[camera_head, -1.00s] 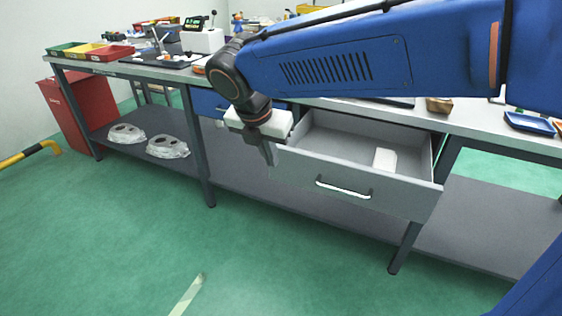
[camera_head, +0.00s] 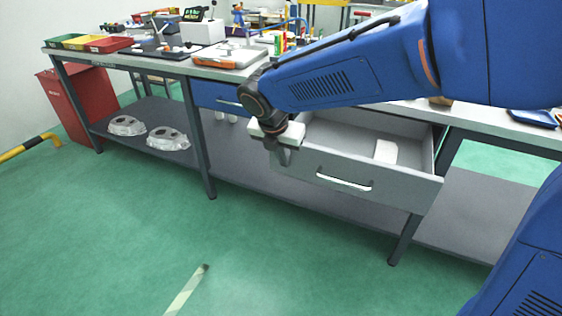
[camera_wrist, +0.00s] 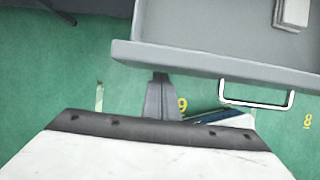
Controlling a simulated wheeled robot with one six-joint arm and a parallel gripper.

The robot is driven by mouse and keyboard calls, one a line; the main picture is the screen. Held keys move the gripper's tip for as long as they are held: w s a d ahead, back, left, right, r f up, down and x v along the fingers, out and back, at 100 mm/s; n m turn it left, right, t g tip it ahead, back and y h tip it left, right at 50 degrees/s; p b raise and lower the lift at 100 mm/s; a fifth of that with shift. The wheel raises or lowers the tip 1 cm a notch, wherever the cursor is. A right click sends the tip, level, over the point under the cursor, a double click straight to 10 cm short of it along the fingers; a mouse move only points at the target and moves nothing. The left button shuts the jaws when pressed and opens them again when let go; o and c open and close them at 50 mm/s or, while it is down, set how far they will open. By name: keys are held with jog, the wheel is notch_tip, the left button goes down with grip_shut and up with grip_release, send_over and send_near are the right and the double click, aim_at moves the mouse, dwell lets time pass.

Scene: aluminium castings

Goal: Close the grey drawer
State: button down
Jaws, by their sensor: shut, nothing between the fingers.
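The grey drawer (camera_head: 390,187) is pulled out from under the workbench, with a light handle (camera_head: 344,184) on its front. A white block lies inside it (camera_head: 386,151). My gripper (camera_head: 285,158) is shut and empty, at the left end of the drawer front; I cannot tell if it touches. In the wrist view the drawer front (camera_wrist: 200,62) spans the upper right, with its handle (camera_wrist: 257,103) at right. The shut fingers of my gripper (camera_wrist: 160,78) point at the drawer front near its left end.
A blue drawer (camera_head: 217,97) is shut, left of the grey one. The bench top (camera_head: 120,66) carries coloured trays (camera_head: 108,44) and tools. Castings (camera_head: 167,139) lie on the lower shelf. A red bin (camera_head: 73,106) stands at left. The green floor in front is clear.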

jog(key=shift+w, duration=0.15)
jog(key=w+d, duration=0.3)
jog(key=w, duration=0.5)
jog(key=w+d, duration=0.3)
jog(key=w, duration=0.5)
jog(key=w+d, duration=0.3)
jog(key=w, duration=0.5)
jog(key=shift+w, duration=0.1)
jog(key=shift+w+d+r, duration=0.1)
jog(key=shift+w+d, duration=0.1)
jog(key=shift+w, duration=0.5)
jog(key=shift+w+r, duration=0.1)
